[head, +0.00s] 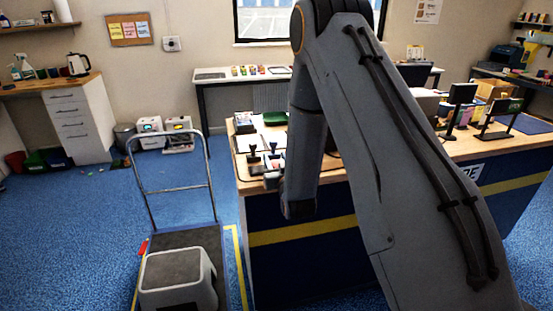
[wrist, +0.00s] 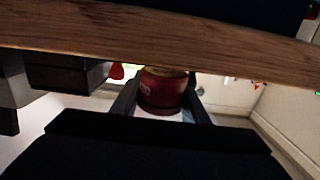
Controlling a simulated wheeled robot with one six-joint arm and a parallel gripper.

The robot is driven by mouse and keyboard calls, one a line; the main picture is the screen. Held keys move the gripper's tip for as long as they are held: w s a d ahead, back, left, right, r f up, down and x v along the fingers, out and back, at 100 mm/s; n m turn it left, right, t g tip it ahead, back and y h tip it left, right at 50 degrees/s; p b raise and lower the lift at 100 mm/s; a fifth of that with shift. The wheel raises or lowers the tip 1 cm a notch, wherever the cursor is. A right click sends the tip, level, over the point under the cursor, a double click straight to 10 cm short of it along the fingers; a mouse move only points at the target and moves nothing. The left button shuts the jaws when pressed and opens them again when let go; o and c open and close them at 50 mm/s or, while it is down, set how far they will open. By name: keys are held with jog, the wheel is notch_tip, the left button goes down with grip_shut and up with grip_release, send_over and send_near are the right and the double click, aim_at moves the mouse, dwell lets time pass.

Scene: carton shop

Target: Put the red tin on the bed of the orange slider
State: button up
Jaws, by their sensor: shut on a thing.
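In the wrist view, my gripper (wrist: 160,84) is shut on the red tin (wrist: 162,90), with one dark finger on each side of it. The tin's dark red side with pale lettering shows, and its upper part is partly hidden by a wooden edge. In the head view my grey arm reaches down over the wooden counter (head: 460,148). The gripper and tin cannot be made out there. I cannot identify the orange slider in either view.
A wooden edge (wrist: 150,30) crosses the wrist view close by. In the head view, a platform trolley (head: 185,238) carrying a pale step stool (head: 180,270) stands left of the counter. Stamps (head: 253,160) and dark stands crowd the counter. Blue floor is open at left.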

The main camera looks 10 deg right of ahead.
jog(key=shift+f, duration=0.15)
jog(key=o, duration=1.1)
